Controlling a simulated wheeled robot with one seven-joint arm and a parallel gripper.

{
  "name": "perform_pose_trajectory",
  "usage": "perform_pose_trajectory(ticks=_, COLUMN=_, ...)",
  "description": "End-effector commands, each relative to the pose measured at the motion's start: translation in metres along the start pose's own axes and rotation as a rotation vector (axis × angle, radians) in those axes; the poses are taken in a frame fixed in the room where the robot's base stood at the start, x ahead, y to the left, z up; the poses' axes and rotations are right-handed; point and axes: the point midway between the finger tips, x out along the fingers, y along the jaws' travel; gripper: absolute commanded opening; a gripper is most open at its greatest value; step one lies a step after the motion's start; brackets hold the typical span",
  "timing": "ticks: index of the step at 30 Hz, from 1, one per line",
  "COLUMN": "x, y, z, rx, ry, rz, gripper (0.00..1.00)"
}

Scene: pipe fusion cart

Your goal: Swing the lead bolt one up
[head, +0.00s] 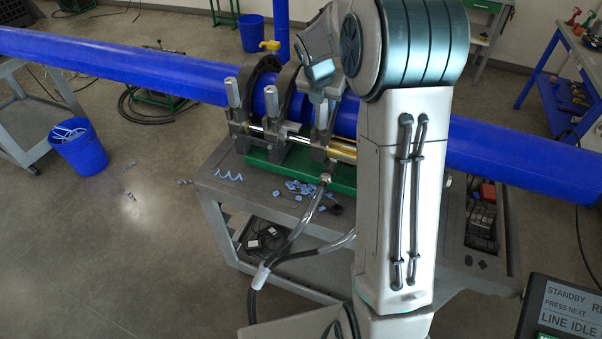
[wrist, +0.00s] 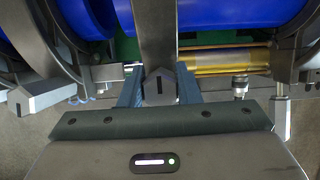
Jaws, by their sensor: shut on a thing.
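The pipe clamp machine (head: 292,135) holds a long blue pipe (head: 150,78). In the wrist view, a grey bolt head with a single dark mark (wrist: 159,87) sits between the two fingers of my gripper (wrist: 158,92), which is shut on it. A grey clamp band (wrist: 157,35) runs away behind it. In the head view, my gripper (head: 322,88) is at the third clamp from the left, partly hidden by my arm. Two grey bolts, the left one (head: 232,92) and the middle one (head: 269,93), stand upright. The held bolt's tilt is hard to tell.
Another grey bolt (wrist: 38,97) is left of my gripper in the wrist view. A brass cylinder (wrist: 222,60) and a hose fitting (wrist: 240,87) are on the right. Blue shavings (head: 300,187) lie on the grey cart (head: 222,183). Hoses (head: 305,215) hang in front.

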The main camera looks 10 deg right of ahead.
Motion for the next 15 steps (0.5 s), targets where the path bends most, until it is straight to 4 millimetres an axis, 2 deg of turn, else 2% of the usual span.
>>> perform_pose_trajectory(ticks=15, x=0.0016, y=0.0002, z=0.0058, rx=0.000, ry=-0.005, rz=0.002, gripper=0.22)
